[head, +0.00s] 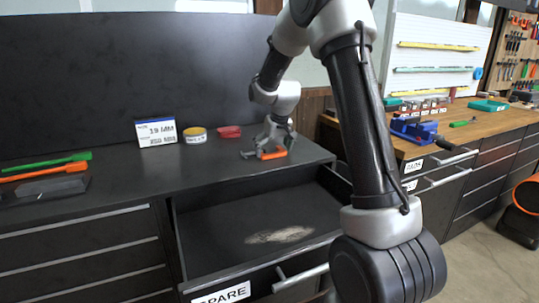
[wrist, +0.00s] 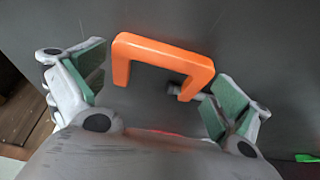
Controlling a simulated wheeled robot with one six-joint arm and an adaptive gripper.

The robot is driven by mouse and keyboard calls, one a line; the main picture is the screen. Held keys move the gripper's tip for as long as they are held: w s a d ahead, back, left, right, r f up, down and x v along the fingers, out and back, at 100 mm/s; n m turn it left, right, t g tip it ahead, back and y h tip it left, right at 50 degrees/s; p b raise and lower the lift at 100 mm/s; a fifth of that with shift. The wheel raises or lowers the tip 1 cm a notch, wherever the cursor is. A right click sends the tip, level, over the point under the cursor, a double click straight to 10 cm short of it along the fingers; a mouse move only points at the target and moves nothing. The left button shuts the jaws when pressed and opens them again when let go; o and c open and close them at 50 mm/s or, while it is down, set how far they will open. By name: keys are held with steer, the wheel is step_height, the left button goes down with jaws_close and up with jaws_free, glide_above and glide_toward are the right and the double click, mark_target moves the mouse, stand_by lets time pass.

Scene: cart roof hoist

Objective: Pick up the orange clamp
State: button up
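The orange clamp (wrist: 165,52) is C-shaped and lies on the dark worktop, with a grey screw at one end. In the wrist view it sits between the green finger pads of my gripper (wrist: 157,88), with a gap on the left. The right pad is close to the clamp's screw end; I cannot tell if they touch. My gripper is open. In the head view my gripper (head: 266,146) is low over the worktop's right part, and the orange clamp (head: 273,155) shows partly at its fingers.
An open drawer (head: 215,262) labelled SPARE sits below the worktop (head: 120,205). A sign (head: 156,132), a yellow tin (head: 195,135) and a red item (head: 229,131) stand left of my gripper. Green (head: 45,162) and orange tools lie far left. A wooden bench (head: 450,135) is at right.

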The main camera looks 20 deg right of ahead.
steer(key=c, duration=0.7)
steer(key=shift+r, duration=0.1)
